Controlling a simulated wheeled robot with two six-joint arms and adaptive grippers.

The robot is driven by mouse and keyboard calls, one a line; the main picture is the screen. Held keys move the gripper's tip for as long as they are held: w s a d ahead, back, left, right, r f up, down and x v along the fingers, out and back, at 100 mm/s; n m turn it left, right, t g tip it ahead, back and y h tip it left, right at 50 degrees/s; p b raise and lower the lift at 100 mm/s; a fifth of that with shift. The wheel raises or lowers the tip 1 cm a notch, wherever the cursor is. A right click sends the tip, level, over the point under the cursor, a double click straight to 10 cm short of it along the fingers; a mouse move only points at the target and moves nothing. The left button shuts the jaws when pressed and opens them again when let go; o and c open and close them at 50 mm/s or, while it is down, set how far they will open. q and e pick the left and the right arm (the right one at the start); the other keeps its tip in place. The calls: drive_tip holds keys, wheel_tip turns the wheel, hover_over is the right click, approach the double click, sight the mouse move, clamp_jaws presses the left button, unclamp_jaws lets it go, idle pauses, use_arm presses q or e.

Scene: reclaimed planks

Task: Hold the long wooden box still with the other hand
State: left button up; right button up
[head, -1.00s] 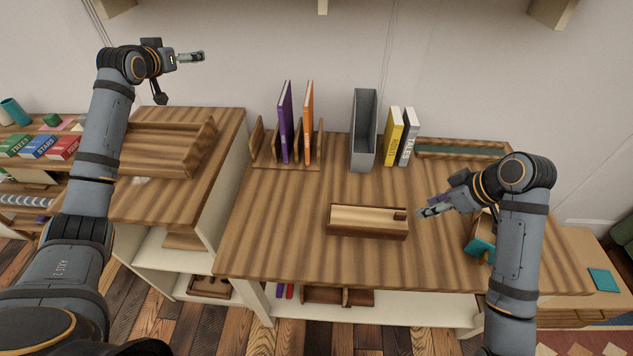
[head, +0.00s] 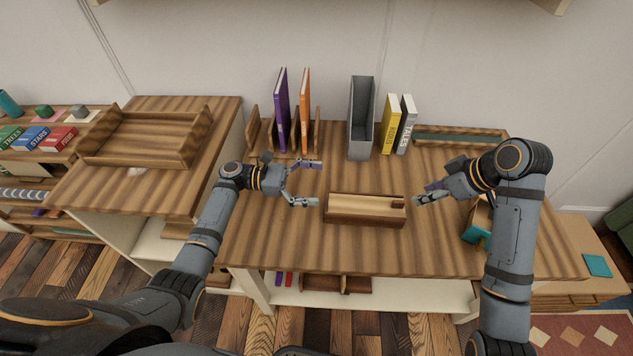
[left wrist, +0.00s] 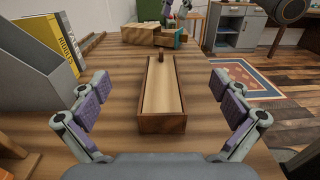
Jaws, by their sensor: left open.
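In the left wrist view the box (left wrist: 162,126) points straight away from me, between and beyond the fingers. My left gripper (head: 317,182) is open and empty, just off the box's left end, fingers apart and not touching it. My right gripper (head: 420,195) is close to the box's right end; I cannot tell whether it is open or shut.
Behind the box stand a purple book (head: 282,112) and an orange book (head: 305,112) in a wooden rack, a grey file holder (head: 361,120), a yellow book (head: 390,125) and a grey book (head: 406,125). A wooden box with teal (head: 474,232) is partly behind my right arm.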

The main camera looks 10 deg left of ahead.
use_arm(q)
approach(343, 203)
drive_tip(key=d, duration=0.2)
drive_tip(key=shift+w+d+r, duration=0.15)
drive_tip(key=shift+d+r, duration=0.1)
drive_tip(key=shift+d, duration=0.05)
drive_tip(key=d, duration=0.7)
drive_tip(key=shift+w+d+f, duration=0.15)
drive_tip(key=shift+w+d, duration=0.05)
drive_tip(key=shift+w, duration=0.2)
drive_tip(key=c, duration=1.4)
